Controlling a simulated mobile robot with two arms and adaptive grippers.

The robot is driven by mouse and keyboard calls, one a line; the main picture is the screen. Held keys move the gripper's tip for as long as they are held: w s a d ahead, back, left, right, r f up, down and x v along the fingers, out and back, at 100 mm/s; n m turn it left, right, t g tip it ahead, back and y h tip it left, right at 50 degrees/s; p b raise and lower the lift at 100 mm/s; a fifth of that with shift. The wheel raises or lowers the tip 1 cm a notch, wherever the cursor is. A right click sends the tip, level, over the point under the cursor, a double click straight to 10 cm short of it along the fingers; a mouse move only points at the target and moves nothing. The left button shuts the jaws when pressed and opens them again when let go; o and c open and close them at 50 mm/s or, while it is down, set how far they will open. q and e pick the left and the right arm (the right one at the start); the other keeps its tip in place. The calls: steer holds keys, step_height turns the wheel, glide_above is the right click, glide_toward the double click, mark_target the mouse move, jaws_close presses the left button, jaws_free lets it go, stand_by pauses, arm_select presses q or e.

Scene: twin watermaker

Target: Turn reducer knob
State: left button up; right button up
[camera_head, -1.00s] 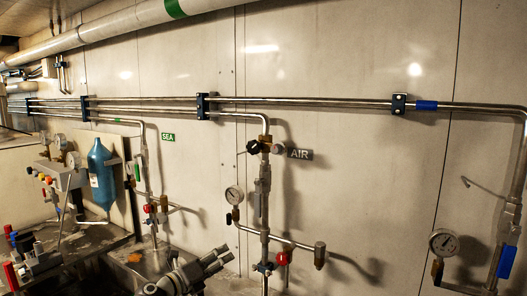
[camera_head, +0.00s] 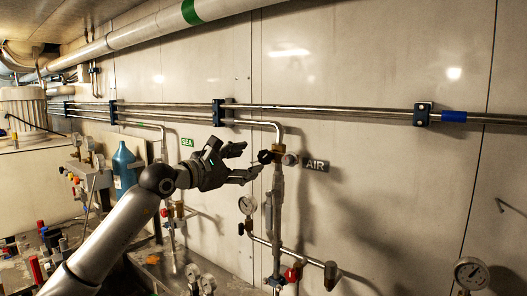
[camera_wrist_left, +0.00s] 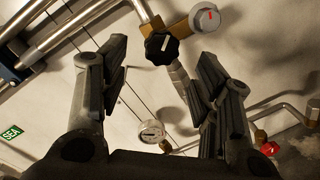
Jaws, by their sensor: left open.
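A black knob (camera_head: 264,156) sits on the left side of a brass fitting (camera_head: 278,153) on the vertical pipe beside the AIR label. It also shows in the left wrist view (camera_wrist_left: 161,48), with a white line on its face. A grey knob (camera_head: 290,159) with a red mark in the wrist view (camera_wrist_left: 204,17) sits on the fitting's other side. I cannot tell which knob is the reducer. My left gripper (camera_head: 247,161) is open, its fingers pointing at the black knob. In the wrist view the knob appears between the fingertips; contact is not visible.
The AIR label (camera_head: 316,165) is right of the fitting. Below are a pressure gauge (camera_head: 247,205) and a red knob (camera_head: 292,274). The SEA pipework and a blue bottle (camera_head: 124,170) stand left. Horizontal pipes (camera_head: 330,110) run above.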

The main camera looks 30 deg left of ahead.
mark_target(263, 158)
arm_select(q)
steer(key=w+p, duration=0.1)
steer(key=w, duration=0.1)
steer(key=w+d+p, duration=0.1)
steer(key=w, duration=0.2)
steer(key=shift+w+d+r+p, duration=0.1)
steer(key=shift+w+r+p, duration=0.1)
steer(key=shift+p, duration=0.1)
steer(key=shift+w+d+f, duration=0.2)
steer(key=shift+w+f, duration=0.05)
steer(key=shift+w, duration=0.45)
steer(key=c, duration=1.1)
steer(key=shift+o, duration=0.2)
